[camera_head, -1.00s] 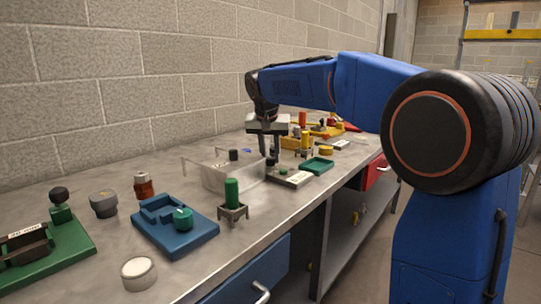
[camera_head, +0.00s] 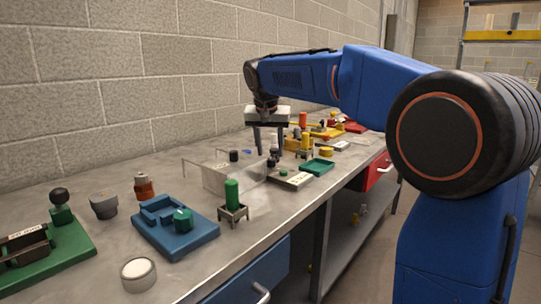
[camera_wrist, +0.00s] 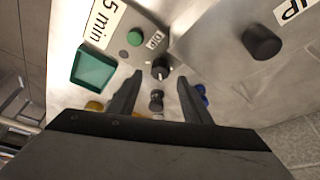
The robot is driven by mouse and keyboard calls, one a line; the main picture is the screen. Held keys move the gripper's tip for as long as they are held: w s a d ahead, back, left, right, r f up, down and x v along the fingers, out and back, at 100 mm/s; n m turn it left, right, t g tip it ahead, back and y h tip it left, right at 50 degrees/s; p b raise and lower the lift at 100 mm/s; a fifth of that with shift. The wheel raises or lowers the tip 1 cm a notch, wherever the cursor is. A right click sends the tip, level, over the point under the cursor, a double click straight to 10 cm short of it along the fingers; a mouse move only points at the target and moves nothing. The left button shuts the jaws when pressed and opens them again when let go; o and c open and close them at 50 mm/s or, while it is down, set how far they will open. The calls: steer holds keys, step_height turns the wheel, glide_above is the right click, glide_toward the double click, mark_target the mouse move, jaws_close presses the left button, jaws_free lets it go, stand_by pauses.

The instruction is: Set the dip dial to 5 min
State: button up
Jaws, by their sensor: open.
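The dip dial is a small black knob (camera_wrist: 160,69) with a white pointer mark. It sits on a grey plate with a green button (camera_wrist: 134,38) and a "5 min" label (camera_wrist: 102,20) at the upper left. In the wrist view the dial lies between the fingertips of my open gripper (camera_wrist: 159,76), with nothing held. The pointer's exact setting is too small to read. In the head view my gripper (camera_head: 269,151) hangs fingers down above the dial end of the plate (camera_head: 290,180). The dial is small and partly crowded there.
A clear box with a black knob (camera_wrist: 262,42) and an "UP" label stands close beside the plate. A green tray (camera_head: 318,166) lies on its other side. A dark knobbed piece (camera_wrist: 156,100) shows beyond the dial. A green cylinder on a stand (camera_head: 232,192) is nearer.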

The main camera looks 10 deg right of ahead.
steer(key=v, duration=1.4)
steer(key=shift+s+r, duration=0.1)
